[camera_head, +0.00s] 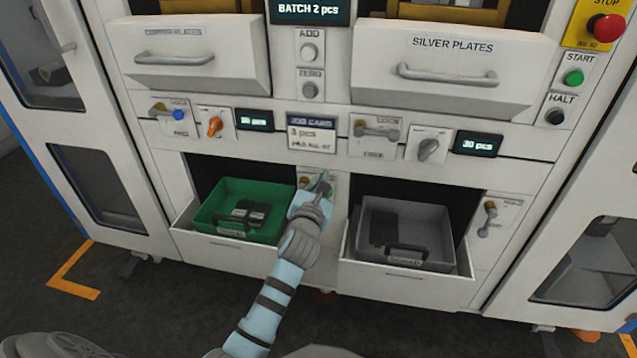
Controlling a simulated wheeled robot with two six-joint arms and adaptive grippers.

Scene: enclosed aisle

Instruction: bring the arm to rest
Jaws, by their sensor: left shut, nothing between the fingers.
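My left arm reaches up from the bottom of the head view. Its gripper (322,180) is shut and empty. It is in front of the narrow panel between the two lower drawers, over a small fitting there that it partly hides. I cannot tell whether it touches the fitting. My right gripper is not in view.
A green bin (208,212) with dark pieces sits in the open left drawer (190,235). A grey bin (440,237) with a dark block sits in the open right drawer (345,268). Closed drawers, including the SILVER PLATES drawer (470,55), are above. A red stop button (605,27) is top right.

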